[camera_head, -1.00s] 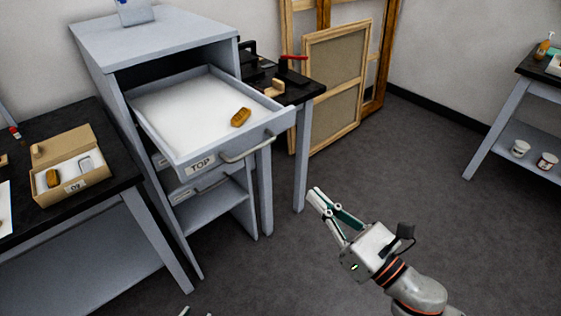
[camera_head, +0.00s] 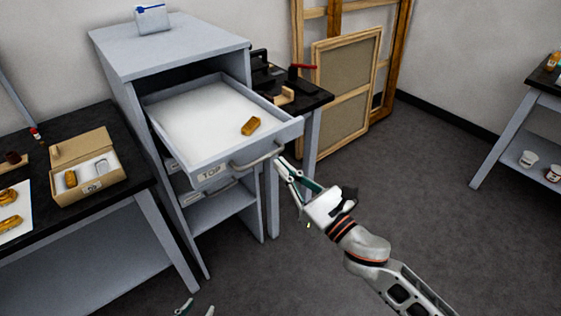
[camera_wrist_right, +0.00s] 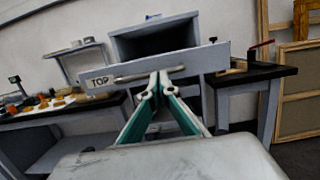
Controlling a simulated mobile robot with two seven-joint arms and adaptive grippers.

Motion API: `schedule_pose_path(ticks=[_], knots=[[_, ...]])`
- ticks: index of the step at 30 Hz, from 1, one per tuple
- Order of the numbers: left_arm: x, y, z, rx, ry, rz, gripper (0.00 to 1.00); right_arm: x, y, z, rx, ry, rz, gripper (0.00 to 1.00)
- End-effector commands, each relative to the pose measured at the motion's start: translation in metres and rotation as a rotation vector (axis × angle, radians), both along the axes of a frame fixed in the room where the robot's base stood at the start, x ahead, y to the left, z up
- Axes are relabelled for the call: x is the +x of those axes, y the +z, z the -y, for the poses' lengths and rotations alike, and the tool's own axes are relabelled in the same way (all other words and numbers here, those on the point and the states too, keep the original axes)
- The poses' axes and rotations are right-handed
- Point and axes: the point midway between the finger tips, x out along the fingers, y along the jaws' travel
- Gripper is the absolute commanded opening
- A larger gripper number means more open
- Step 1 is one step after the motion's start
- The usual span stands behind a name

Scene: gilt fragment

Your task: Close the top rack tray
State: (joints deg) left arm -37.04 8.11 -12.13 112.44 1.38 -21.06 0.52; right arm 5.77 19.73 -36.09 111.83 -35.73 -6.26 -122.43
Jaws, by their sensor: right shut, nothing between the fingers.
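The top rack tray (camera_head: 193,122) is pulled out of the grey rack (camera_head: 165,45), with its white lining and a gilt fragment (camera_head: 251,126) lying in it near the front right. Its front carries a TOP label and a bar handle (camera_head: 258,160). The tray front also shows in the right wrist view (camera_wrist_right: 205,60). My right gripper (camera_head: 281,163) is shut and empty, its tips close to the right part of the tray front and handle; I cannot tell whether they touch. My left gripper (camera_head: 196,308) shows only its fingertips at the bottom edge, apart from the tray.
A dark-topped table (camera_head: 128,178) on the left holds a cardboard box (camera_head: 98,187) with a gilt piece. A black bench (camera_head: 312,97) with tools stands right of the rack. Wooden frames (camera_head: 347,85) lean on the wall.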

Motion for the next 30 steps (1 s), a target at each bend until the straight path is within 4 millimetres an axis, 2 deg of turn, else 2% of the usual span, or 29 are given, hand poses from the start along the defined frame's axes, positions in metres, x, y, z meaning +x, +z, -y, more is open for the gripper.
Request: schedule_pose_path(ticks=[6,20,25,30], knots=[[-0.001,0.002,0.001,-0.002,0.0,-0.002,0.34,0.01,0.002,-0.008,0.001,0.0,-0.001,0.0],[-0.001,0.001,0.001,-0.001,0.001,-0.003,0.34,0.013,0.002,-0.01,0.001,0.0,-0.001,0.0],[-0.002,-0.003,0.001,-0.002,0.0,-0.004,0.34,0.027,0.002,-0.02,0.001,0.0,0.0,0.0],[-0.003,-0.01,0.001,-0.003,0.0,-0.007,0.34,0.056,0.002,-0.041,0.0,0.0,0.003,0.0]])
